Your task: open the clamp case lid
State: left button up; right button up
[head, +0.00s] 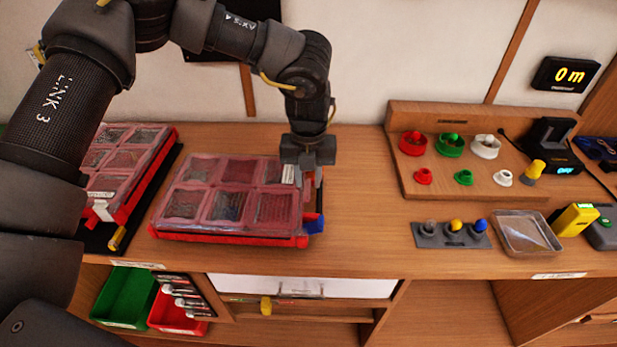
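A red case (230,236) with a clear lid over several compartments lies flat on the worktop, its lid down. A blue latch or tab (314,223) sits at its front right corner. A second red case (128,185) with a clear lid and a white label lies at the left, partly hidden by my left arm. I cannot read which one is the clamp case. My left gripper (310,186) points down at the right edge of the middle case, just behind the blue tab. Its fingers overlap in view, so their gap and any contact are unclear. My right gripper is out of view.
The worktop (358,200) is clear right of the middle case. A wooden stand (455,185) with coloured spools, a grey peg block (450,235) and a clear tray (527,233) stand further right. Green (124,297) and red bins sit below the front edge.

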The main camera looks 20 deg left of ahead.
pick_arm(q)
jog(key=shift+f, duration=0.7)
grip_shut()
